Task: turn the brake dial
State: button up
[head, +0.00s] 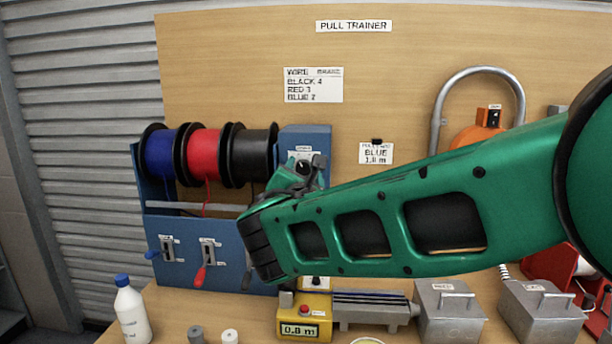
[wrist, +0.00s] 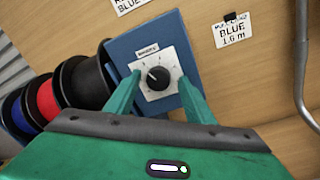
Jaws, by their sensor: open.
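The brake dial is a black round knob (wrist: 158,77) on a white square plate, on the face of a blue box (wrist: 122,47). Its pointer mark appears to aim up and left; the small numbers around it are hard to read. My gripper (wrist: 159,82) is open, its two green fingers on either side of the dial plate in the wrist view. Whether the fingertips touch the plate I cannot tell. In the head view my arm and gripper (head: 308,172) hide most of the dial and the lower part of the blue box (head: 305,133).
Blue, red and black wire spools (head: 205,155) sit left of the dial box, with levers below. A wall chart (head: 313,85) lists black 4, red 3, blue 2. A card (head: 376,153) reads blue. A bottle (head: 132,312) and a yellow meter (head: 303,317) stand on the bench.

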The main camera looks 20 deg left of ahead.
jog(key=v, duration=1)
jog(key=shift+s+d, duration=0.2)
jog(key=shift+s, duration=0.1)
jog(key=shift+w, duration=0.1)
